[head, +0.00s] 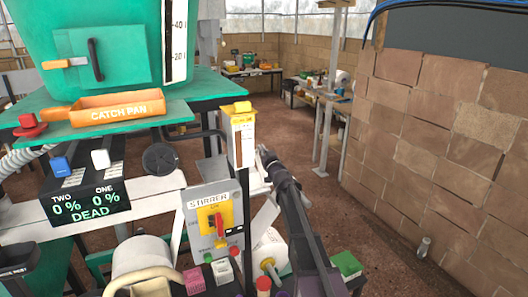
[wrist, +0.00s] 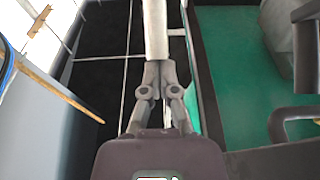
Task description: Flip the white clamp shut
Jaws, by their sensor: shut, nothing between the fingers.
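A small white block-like piece (head: 100,158), which looks like the white clamp, stands on top of the dark display box above the word ONE. A similar blue piece (head: 60,166) stands beside it above TWO. Whether the white one is open or shut is too small to tell. My gripper (head: 264,154) is to the right of the white piece, well apart from it, just right of the yellow-topped post box. In the wrist view my gripper (wrist: 157,78) is shut and empty, with a pale upright bar (wrist: 155,28) beyond its fingertips. I cannot identify the white clamp in the wrist view.
The yellow-topped box (head: 242,138) on a dark post stands between my gripper and the display box (head: 88,200). A black round knob (head: 160,159), the STIRRER panel (head: 208,222) and the orange catch pan (head: 118,108) are near. A block wall (head: 440,150) is at right.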

